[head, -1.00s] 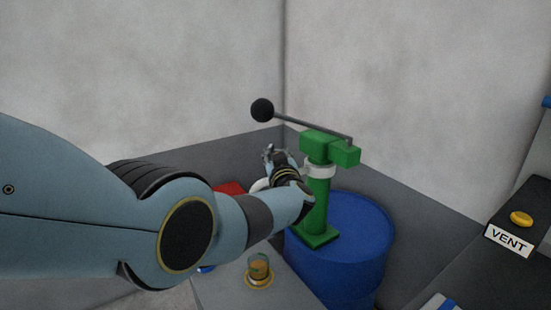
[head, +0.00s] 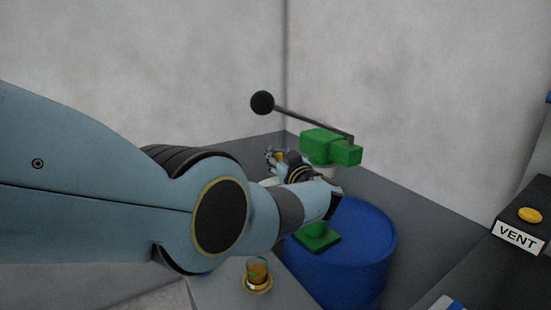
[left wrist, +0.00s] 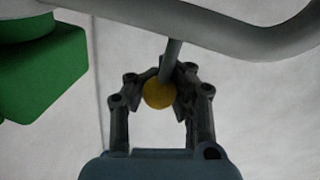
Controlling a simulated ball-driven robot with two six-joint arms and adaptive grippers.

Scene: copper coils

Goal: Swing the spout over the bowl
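The green pump head (head: 325,146) tops a post on the blue drum (head: 358,262). My arm covers most of the post. In the left wrist view a curved grey pipe (left wrist: 235,35), seemingly the spout, crosses the top beside a green block (left wrist: 45,75). A short rod with a yellow knob (left wrist: 158,94) hangs from it. My left gripper (head: 278,156) is left of the pump head. In the left wrist view its fingers (left wrist: 175,74) close in around the knob and appear to grip it. I cannot make out the bowl; my arm covers that area. My right gripper is out of view.
A long lever (head: 312,120) with a black ball (head: 262,102) rises above the pump. An amber cup-like fitting (head: 257,272) stands on the grey surface below my arm. A dark console with a yellow button (head: 530,215) and VENT label (head: 517,237) is at right. Walls stand close behind.

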